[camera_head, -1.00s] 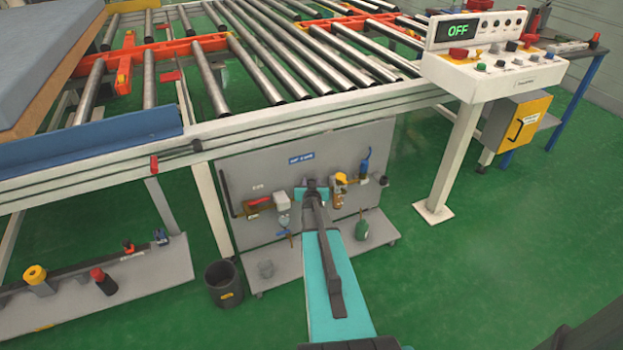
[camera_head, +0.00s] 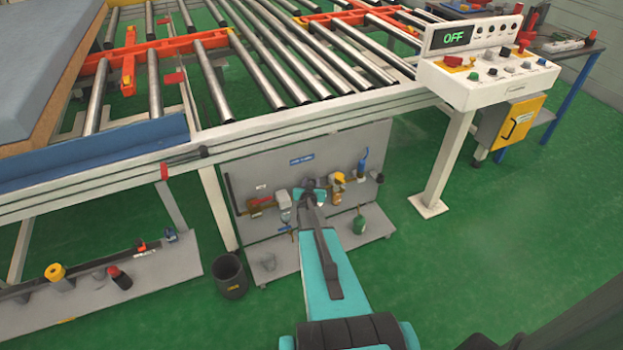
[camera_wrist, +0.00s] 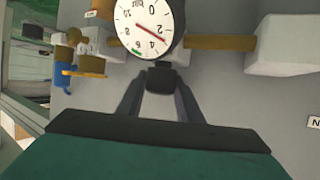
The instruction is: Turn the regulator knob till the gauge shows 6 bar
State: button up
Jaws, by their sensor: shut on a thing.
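My gripper (camera_wrist: 160,80) is shut on the dark regulator knob (camera_wrist: 161,77), just below the gauge in the wrist view. The round white gauge (camera_wrist: 146,27) with a black rim appears upside down, its top edge cut off. Its red needle seems to point between 2 and 4. In the head view my gripper (camera_head: 310,190) is at the grey panel (camera_head: 350,145) under the roller table. There it covers the knob, and the gauge is too small to read.
Brass pipe (camera_wrist: 222,43) and a white block (camera_wrist: 285,45) lie right of the gauge. A yellow fitting with a blue part (camera_wrist: 75,66) is at left. In the head view a black bin (camera_head: 231,275) stands left of my arm.

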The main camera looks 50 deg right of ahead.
jog(key=shift+a+p, duration=0.15)
jog(key=shift+p, duration=0.4)
jog(key=o, duration=1)
jog(key=shift+r, duration=0.1)
jog(key=shift+o, duration=0.2)
jog(key=shift+a, duration=0.1)
